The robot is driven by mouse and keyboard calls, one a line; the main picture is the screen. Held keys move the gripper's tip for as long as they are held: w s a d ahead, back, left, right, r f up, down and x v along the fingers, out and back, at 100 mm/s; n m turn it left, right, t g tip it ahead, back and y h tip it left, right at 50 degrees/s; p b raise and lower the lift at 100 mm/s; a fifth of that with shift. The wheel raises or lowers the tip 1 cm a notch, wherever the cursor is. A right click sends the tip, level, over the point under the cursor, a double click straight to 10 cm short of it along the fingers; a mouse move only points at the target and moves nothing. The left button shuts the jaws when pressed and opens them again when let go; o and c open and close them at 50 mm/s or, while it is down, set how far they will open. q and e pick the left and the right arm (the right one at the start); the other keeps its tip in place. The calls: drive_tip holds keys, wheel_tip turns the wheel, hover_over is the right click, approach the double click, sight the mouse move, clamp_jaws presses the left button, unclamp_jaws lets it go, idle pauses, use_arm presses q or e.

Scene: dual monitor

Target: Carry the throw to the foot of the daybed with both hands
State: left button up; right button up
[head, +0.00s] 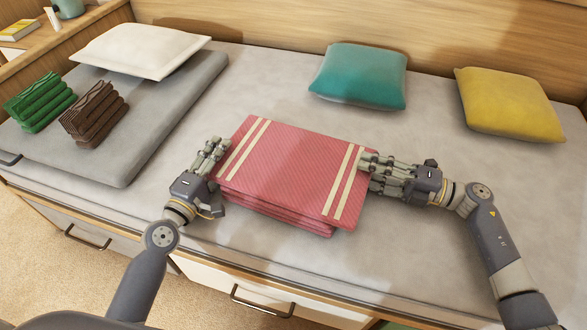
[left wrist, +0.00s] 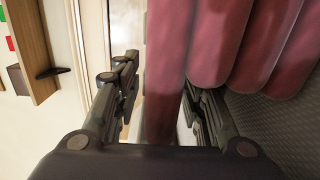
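The folded pink throw (head: 290,165) with cream stripes lies on the daybed mattress (head: 440,240), near its front edge. My left gripper (head: 214,158) is at the throw's left edge. In the left wrist view, the fingers of my left gripper (left wrist: 160,95) stand apart, with a fold of the throw (left wrist: 165,60) between them and a gap beside the left finger. My right gripper (head: 371,164) is at the throw's right edge, its fingertips overlapping the striped border. Its lower finger parts are hidden, so I cannot tell whether it grips the cloth.
A grey folded pad (head: 130,150) with a white pillow (head: 140,50) lies at the left. Green (head: 40,102) and brown (head: 93,110) ribbed items sit there too. Teal (head: 360,76) and yellow (head: 510,104) cushions lie at the back.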

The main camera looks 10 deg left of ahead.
use_arm(q)
clamp_jaws()
use_arm(e)
clamp_jaws()
use_arm(q)
drive_tip(key=shift+r, duration=0.25)
use_arm(e)
drive_tip(key=shift+r, duration=0.25)
